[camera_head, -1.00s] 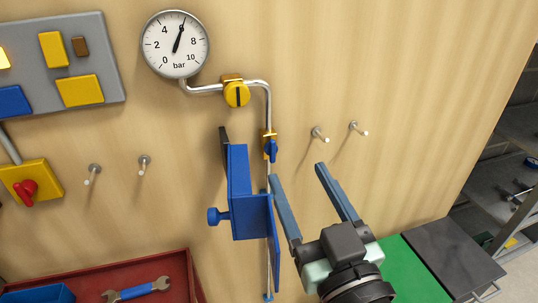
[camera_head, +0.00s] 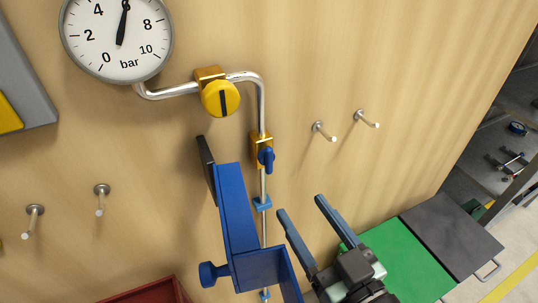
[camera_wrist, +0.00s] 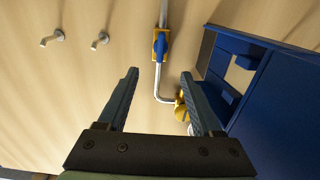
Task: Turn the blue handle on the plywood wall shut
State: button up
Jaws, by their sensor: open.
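The blue handle (camera_head: 266,158) sits on a small brass valve (camera_head: 261,140) in the vertical pipe on the plywood wall (camera_head: 330,60). The handle looks roughly in line with the pipe. In the wrist view the blue handle (camera_wrist: 161,48) lies along the pipe, beyond and between the fingertips. My gripper (camera_head: 299,206) is open and empty, below and to the right of the handle and apart from it. Its two fingers also show in the wrist view (camera_wrist: 160,73). A gauge (camera_head: 119,35) at upper left reads about 6 bar.
A blue bracket (camera_head: 240,210) with a knob stands out from the wall just left of my gripper, close to the pipe. A yellow round knob (camera_head: 221,98) is on the pipe above. Metal pegs (camera_head: 322,130) stick out at right. A green surface (camera_head: 400,260) lies lower right.

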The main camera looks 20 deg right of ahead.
aim_at(271, 161)
jog(key=w+p, duration=0.1)
jog(key=w, duration=0.3)
jog(key=w+p, duration=0.2)
jog(key=w, duration=0.3)
jog(key=shift+w+a+r, duration=0.2)
jog(key=shift+w, duration=0.1)
jog(key=shift+w+f, duration=0.15)
jog(key=shift+w, duration=0.75)
grip_shut()
